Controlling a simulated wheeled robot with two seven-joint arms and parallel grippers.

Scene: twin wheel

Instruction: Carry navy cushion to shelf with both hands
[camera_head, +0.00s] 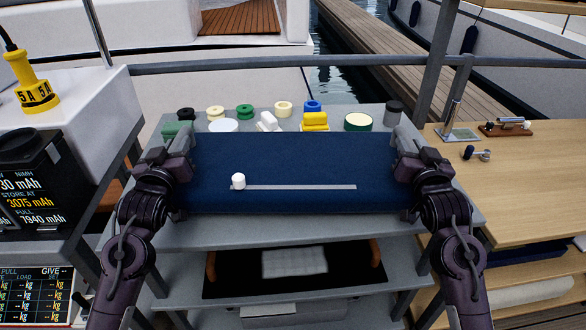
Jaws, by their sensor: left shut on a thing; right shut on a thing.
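The navy cushion (290,160) is a wide dark-blue slab with a pale grey strip (300,187) near its front edge. A small white knob-like thing (238,181) sits at the strip's left end. My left gripper (180,165) is shut on the cushion's left end. My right gripper (404,165) is shut on its right end. The cushion is over the grey shelf top (330,225), roughly level. I cannot tell whether it touches the surface. The fingertips are partly hidden by the gripper bodies.
Behind the cushion stand several small items, including a yellow block (314,121), a green-rimmed round tin (358,122) and a dark cylinder (394,108). A lower shelf holds a dark tray (225,284). A wooden bench (530,185) is at right, a black case (35,185) at left.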

